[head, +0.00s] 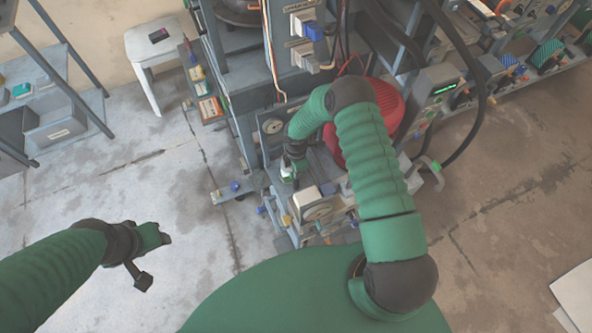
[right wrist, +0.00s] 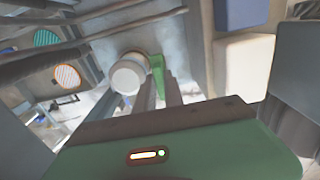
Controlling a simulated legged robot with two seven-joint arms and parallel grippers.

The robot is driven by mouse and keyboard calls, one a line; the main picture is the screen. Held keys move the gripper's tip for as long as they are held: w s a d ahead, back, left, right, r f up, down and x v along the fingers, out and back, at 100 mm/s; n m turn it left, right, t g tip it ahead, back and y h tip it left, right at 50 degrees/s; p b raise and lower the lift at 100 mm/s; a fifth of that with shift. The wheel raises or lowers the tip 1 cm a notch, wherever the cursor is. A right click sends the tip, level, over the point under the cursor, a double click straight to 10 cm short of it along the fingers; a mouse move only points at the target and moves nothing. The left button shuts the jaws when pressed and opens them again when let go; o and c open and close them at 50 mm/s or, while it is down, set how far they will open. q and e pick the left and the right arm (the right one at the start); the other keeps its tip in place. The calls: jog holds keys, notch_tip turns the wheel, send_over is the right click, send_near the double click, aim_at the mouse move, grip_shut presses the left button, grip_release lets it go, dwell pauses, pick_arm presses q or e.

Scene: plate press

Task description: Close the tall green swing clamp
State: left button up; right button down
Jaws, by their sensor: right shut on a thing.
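The green swing clamp (right wrist: 157,68) shows in the right wrist view as a narrow upright green piece beside a white round cylinder (right wrist: 128,75). My right gripper (right wrist: 160,90) is shut on it, with its two grey fingers close together around its lower part. In the head view my right gripper (head: 288,172) is down at the left side of the machine, small and partly hidden by its own wrist; the clamp cannot be told apart there. My left gripper (head: 150,258) hangs over bare floor at the left, away from the machine; its jaw gap is unclear.
A white stool (head: 160,45) stands behind. The floor at left is clear.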

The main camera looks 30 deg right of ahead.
dwell(0.4)
jog(key=c, duration=1.4)
grip_release()
jog(key=shift+w, duration=0.1)
jog(key=shift+c, duration=0.2)
notch_tip(320, 180, up, 17)
jog(key=p, duration=0.3)
jog(key=shift+f, duration=0.15)
